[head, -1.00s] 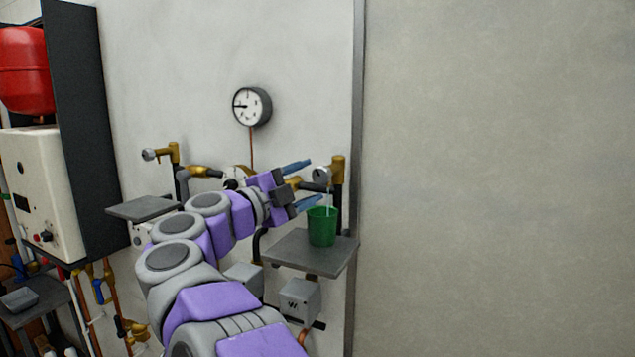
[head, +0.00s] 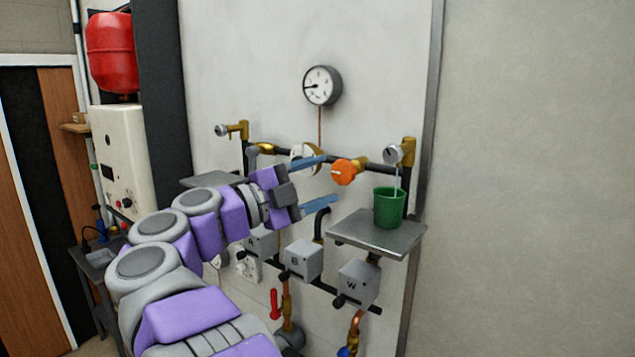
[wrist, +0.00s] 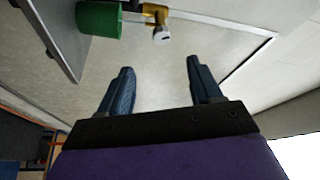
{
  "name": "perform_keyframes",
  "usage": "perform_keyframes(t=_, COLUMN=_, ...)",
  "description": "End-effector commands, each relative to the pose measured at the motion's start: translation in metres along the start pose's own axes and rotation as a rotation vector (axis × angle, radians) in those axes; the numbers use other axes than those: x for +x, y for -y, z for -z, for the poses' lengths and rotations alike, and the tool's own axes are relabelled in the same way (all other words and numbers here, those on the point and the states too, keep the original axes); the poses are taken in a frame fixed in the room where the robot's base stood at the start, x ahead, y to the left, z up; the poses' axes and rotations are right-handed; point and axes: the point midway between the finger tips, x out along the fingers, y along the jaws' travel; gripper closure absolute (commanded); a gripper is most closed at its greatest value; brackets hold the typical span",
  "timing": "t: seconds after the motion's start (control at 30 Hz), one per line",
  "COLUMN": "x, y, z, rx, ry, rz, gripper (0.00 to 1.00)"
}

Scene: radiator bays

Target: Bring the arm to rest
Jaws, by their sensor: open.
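My gripper (head: 318,183) is open and empty, its two blue fingers apart, in front of the pipework on the wall panel. My purple and grey arm reaches out from the bottom of the head view. In the wrist view my gripper (wrist: 160,90) shows both fingers spread, with nothing between them. A green cup (head: 389,208) stands on the right-hand grey shelf (head: 350,232), to the right of the fingers and apart from them. The cup also shows in the wrist view (wrist: 98,19), at the upper left.
An orange knob (head: 344,173), a brass valve (head: 407,150) and a round gauge (head: 322,86) are on the panel. Grey boxes (head: 304,259) hang below. A white boiler (head: 120,160) and red tank (head: 112,52) stand left. The right wall is bare.

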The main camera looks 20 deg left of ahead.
Motion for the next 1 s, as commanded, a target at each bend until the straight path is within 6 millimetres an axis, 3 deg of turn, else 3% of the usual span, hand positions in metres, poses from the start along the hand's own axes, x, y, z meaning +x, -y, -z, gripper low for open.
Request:
perform_keyframes(t=0.17, x=0.005, y=0.006, z=-0.001, rx=0.001, ry=0.014, rz=0.023, gripper=0.36)
perform_keyframes(t=0.4, x=0.052, y=0.061, z=-0.006, rx=-0.020, ry=0.182, rz=0.271, gripper=0.36)
perform_keyframes(t=0.5, x=0.063, y=0.081, z=-0.011, rx=-0.065, ry=0.299, rz=0.405, gripper=0.36)
perform_keyframes(t=0.63, x=0.065, y=0.089, z=-0.020, rx=-0.158, ry=0.465, rz=0.552, gripper=0.36)
perform_keyframes(t=0.77, x=0.055, y=0.073, z=-0.030, rx=-0.290, ry=0.646, rz=0.659, gripper=0.36)
perform_keyframes(t=0.87, x=0.046, y=0.043, z=-0.036, rx=-0.412, ry=0.792, rz=0.702, gripper=0.36)
perform_keyframes(t=1.0, x=0.031, y=-0.024, z=-0.032, rx=-0.602, ry=1.005, rz=0.704, gripper=0.36)
